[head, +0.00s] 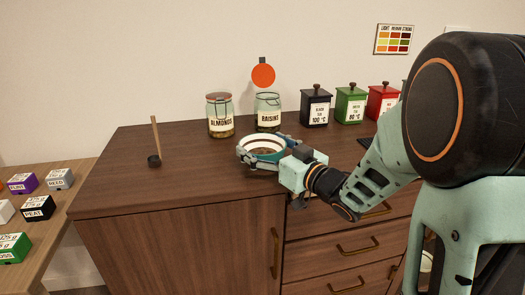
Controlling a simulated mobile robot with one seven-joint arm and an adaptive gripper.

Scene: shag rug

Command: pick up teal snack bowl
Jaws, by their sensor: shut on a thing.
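The teal snack bowl (266,156) has a white rim and a brown inside. It is at the front of the dark wooden cabinet top, in the middle of the head view. My gripper (263,148) reaches in from the right and is shut on the bowl, with its fingers at the bowl's sides. The gripper hides part of the bowl's right side. I cannot tell whether the bowl touches the cabinet top.
Behind the bowl stand an almonds jar (220,117) and a raisins jar (268,113). Black (316,108), green (350,104) and red (382,101) canisters stand to the right. A stick holder (154,160) is at left. A lower table (55,222) holds several boxes.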

